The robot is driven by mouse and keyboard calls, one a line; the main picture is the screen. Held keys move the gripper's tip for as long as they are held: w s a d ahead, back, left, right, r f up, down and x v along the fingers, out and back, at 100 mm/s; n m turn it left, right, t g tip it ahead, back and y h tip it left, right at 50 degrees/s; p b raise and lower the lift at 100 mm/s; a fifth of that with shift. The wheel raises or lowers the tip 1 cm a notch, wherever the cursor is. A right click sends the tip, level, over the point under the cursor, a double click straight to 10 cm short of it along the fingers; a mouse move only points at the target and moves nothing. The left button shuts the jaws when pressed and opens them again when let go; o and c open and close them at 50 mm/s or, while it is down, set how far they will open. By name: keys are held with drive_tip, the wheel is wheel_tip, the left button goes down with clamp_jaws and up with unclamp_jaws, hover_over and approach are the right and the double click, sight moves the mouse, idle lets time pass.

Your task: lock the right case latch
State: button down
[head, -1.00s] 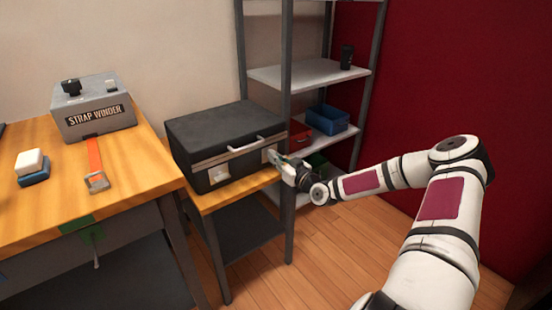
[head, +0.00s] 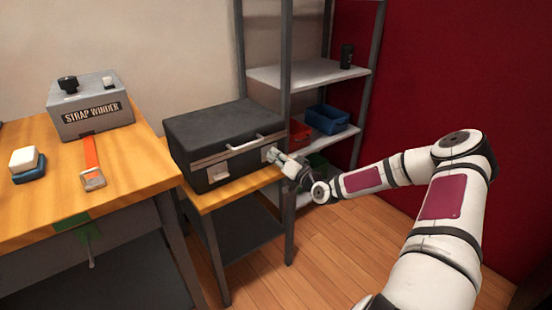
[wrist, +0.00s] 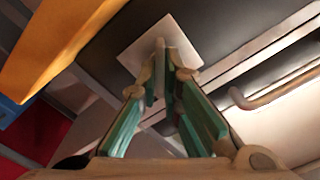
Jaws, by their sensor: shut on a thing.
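The dark case (head: 225,130) stands closed on a small wooden-topped stand, with a pale trim band and a handle (head: 246,143) on its front. The right latch (wrist: 150,38) shows in the wrist view as a pale square plate with a raised tab. My gripper (head: 276,156) is at the front right of the case, level with this latch. In the wrist view its green-padded fingers (wrist: 167,72) close together on the tab. The fingers partly hide the latch, so I cannot tell its exact position. The left latch (head: 219,173) is a pale plate, untouched.
The stand (head: 235,190) has a dark lower shelf. A metal rack (head: 300,75) with a blue bin (head: 328,118) and a red bin (head: 299,131) stands close behind my gripper. A workbench (head: 120,190) with a strap winder (head: 90,110) is at left. Floor in front is clear.

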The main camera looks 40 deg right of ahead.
drive_tip(key=m, duration=0.2)
drive_tip(key=m+b, duration=0.1)
drive_tip(key=m, duration=0.2)
drive_tip(key=shift+d+f+m, duration=0.1)
drive_tip(key=shift+f+m, duration=0.1)
drive_tip(key=shift+m, duration=0.1)
drive_tip(key=shift+f+m+b, duration=0.1)
drive_tip(key=shift+m+b, duration=0.45)
drive_tip(key=shift+m, duration=1.65)
drive_tip(key=c, duration=1.8)
unclamp_jaws()
drive_tip(key=shift+o, duration=0.2)
drive_tip(key=s, duration=1.2)
drive_tip(key=shift+d, duration=0.2)
